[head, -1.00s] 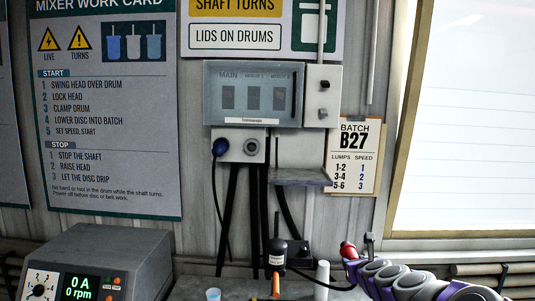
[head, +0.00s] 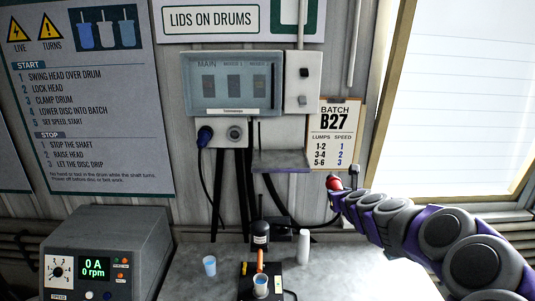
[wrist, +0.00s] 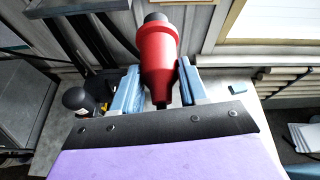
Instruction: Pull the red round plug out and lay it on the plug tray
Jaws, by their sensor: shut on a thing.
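The red round plug (head: 333,183) is held at the end of my arm, apart from the wall; it fills the middle of the wrist view (wrist: 157,55). My gripper (wrist: 160,82) is shut on it, with one blue finger on each side. In the head view my gripper (head: 340,197) is right of and a little lower than a grey wall shelf (head: 282,160), which looks bare and may be the plug tray. A round grey socket (head: 236,133) on the box under the panel shows no plug in it.
A blue plug (head: 205,135) with a dark cable sits left of the grey socket. Below, the bench (head: 350,265) holds a black stirrer (head: 260,235), cups and a white cylinder (head: 303,246). A control unit (head: 105,265) stands left.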

